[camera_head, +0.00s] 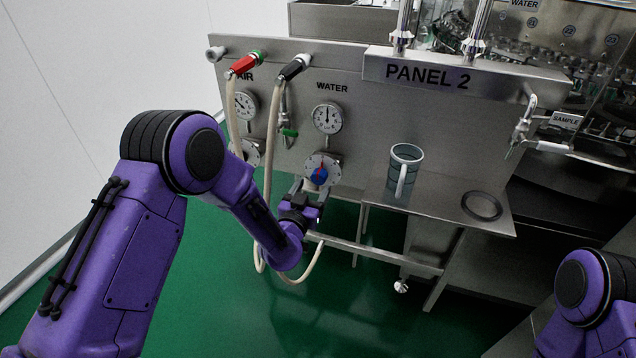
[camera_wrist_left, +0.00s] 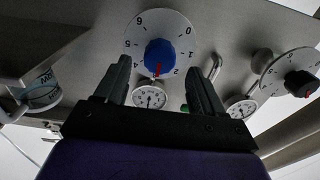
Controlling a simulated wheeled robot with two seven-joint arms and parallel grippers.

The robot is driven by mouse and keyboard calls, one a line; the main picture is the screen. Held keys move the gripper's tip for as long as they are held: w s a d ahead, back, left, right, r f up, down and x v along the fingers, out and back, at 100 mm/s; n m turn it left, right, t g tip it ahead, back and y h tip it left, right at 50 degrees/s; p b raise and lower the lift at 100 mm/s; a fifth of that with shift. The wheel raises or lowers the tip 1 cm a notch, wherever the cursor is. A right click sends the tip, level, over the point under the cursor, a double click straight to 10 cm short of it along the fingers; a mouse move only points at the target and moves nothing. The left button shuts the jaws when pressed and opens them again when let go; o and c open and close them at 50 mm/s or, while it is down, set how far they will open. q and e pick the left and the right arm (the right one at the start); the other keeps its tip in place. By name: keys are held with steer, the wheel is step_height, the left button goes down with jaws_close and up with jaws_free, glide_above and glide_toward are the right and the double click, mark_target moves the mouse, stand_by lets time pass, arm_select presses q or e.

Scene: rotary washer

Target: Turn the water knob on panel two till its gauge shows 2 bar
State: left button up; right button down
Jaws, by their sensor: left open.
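On panel 2 (camera_head: 426,75), the blue water knob (camera_head: 319,175) sits on a white numbered dial below the water gauge (camera_head: 327,118). The gauge needle points roughly upward; the exact reading is too small to tell. My left gripper (camera_head: 310,190) is open just in front of and below the knob. In the left wrist view, the blue knob (camera_wrist_left: 160,54) shows between the fingertips of the left gripper (camera_wrist_left: 158,60), with no clear contact. Its red mark points down in that view, near the 2 side. The water gauge (camera_wrist_left: 150,97) shows between the fingers. My right gripper is out of view.
A black knob with a red pointer (camera_wrist_left: 299,82) and the air gauge (camera_head: 246,105) are to the side. Hoses (camera_head: 268,150) hang left of the water knob. A grey mug (camera_head: 404,168) stands on a metal shelf (camera_head: 440,195) to the right, beside a round dark ring (camera_head: 482,206).

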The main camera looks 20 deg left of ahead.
mark_target(318, 181)
arm_select(q)
steer(key=w, duration=0.4)
steer(key=shift+w+d, duration=0.1)
steer(key=shift+w, duration=0.3)
steer(key=c, duration=1.1)
steer(key=shift+o, duration=0.2)
steer(key=shift+f+n, duration=0.1)
steer(key=shift+n, duration=0.2)
steer(key=n, duration=0.4)
steer(key=shift+b, duration=0.3)
steer(key=shift+s+n+b, duration=0.1)
steer(key=shift+n+b, duration=0.2)
steer(key=shift+n, duration=1.7)
steer(key=o, duration=1.1)
steer(key=shift+c, duration=0.2)
